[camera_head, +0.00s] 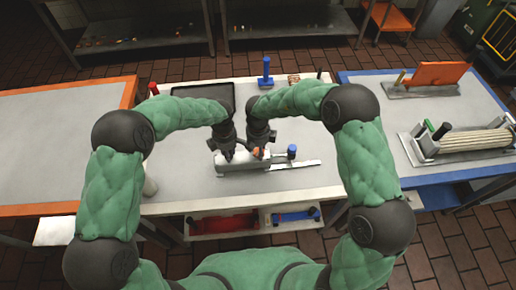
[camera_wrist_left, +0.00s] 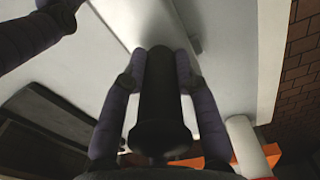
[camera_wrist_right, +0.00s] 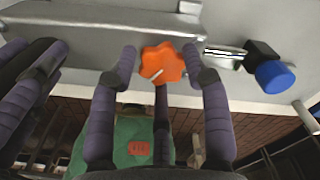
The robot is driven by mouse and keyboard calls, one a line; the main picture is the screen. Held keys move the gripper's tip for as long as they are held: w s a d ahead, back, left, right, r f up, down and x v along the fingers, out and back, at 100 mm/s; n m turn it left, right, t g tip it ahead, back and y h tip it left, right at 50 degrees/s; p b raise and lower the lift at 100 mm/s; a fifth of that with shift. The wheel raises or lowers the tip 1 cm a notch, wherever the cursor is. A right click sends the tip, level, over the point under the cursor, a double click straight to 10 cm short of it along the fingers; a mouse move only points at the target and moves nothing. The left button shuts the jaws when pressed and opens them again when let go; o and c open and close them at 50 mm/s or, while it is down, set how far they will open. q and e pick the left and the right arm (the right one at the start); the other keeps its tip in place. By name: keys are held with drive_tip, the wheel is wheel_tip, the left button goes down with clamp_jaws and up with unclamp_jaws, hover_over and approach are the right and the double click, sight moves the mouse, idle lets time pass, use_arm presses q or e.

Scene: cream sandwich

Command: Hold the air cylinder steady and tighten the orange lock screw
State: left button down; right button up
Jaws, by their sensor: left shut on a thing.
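The air cylinder (camera_head: 240,166) is a long grey metal assembly lying on the middle table, with a blue knob (camera_head: 292,149) at its right; the knob also shows in the right wrist view (camera_wrist_right: 274,77). My left gripper (camera_head: 228,153) is shut on a black cylindrical part (camera_wrist_left: 161,95) of it, one finger on each side. The orange lock screw (camera_wrist_right: 162,63) is a lobed knob on the grey body. My right gripper (camera_wrist_right: 159,58) is open around the screw, with a small gap at the left finger; contact at the right finger is unclear.
A dark tray (camera_head: 205,92) lies behind my left arm. A blue-handled tool (camera_head: 265,72) stands at the back. An orange-edged table (camera_head: 60,140) is at left, a blue-edged table (camera_head: 440,115) with other fixtures at right. Clear tabletop lies around the assembly.

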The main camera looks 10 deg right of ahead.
drive_tip(key=shift+w+m, duration=0.25)
drive_tip(key=shift+m, duration=0.45)
drive_tip(key=m, duration=0.5)
drive_tip(key=shift+r, duration=0.1)
drive_tip(key=m, duration=0.5)
drive_tip(key=shift+d+m, duration=0.2)
drive_tip(key=shift+m, duration=0.1)
drive_tip(key=shift+c, duration=0.2)
drive_tip(key=shift+d, duration=0.1)
drive_tip(key=o, duration=1.1)
drive_tip(key=shift+o, duration=0.2)
drive_tip(key=shift+s, duration=0.1)
